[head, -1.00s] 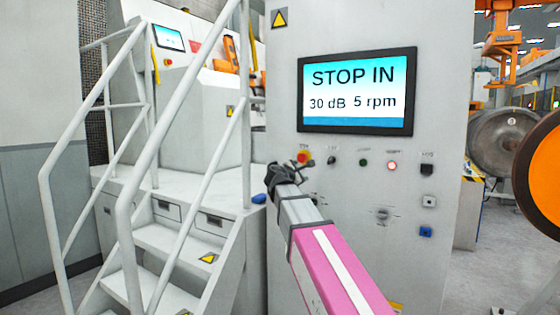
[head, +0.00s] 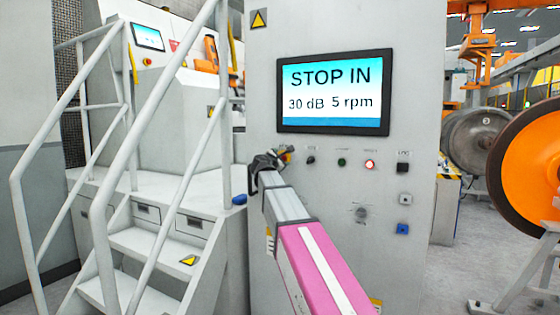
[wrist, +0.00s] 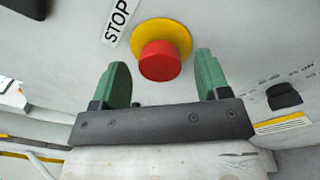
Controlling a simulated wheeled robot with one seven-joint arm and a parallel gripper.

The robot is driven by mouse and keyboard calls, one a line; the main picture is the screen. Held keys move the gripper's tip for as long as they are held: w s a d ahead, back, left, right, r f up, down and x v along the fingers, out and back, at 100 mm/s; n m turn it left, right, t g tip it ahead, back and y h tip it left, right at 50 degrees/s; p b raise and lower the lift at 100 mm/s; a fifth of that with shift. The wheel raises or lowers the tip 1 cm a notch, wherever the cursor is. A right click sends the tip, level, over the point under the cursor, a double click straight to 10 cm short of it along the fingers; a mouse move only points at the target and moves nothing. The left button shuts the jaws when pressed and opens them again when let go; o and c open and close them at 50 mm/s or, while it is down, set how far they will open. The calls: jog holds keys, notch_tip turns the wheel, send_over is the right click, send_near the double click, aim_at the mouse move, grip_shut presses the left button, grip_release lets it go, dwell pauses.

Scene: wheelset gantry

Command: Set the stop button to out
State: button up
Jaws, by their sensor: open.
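The stop button is a red mushroom head on a yellow collar, set in the grey panel. In the wrist view the stop button (wrist: 160,60) sits ahead of my open gripper (wrist: 160,75), about midway between the two green fingers, with nothing held. A STOP label (wrist: 117,20) is beside it. In the head view my gripper (head: 275,158) is at the panel and largely hides the button. The screen (head: 334,92) reads STOP IN, 30 dB, 5 rpm.
To the right of the button are a black knob (head: 311,160), a green button (head: 342,162), a lit red button (head: 370,164) and a black switch (head: 403,168). White stair railings (head: 105,150) stand left of the panel. An orange wheel (head: 540,155) is at the right.

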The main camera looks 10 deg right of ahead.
jog(key=shift+w+d, duration=0.2)
grip_shut()
jog(key=shift+s+a, duration=0.4)
jog(key=shift+s, duration=0.1)
grip_release()
jog(key=v, duration=1)
jog(key=shift+s+a, duration=0.2)
jog(key=shift+s, duration=0.1)
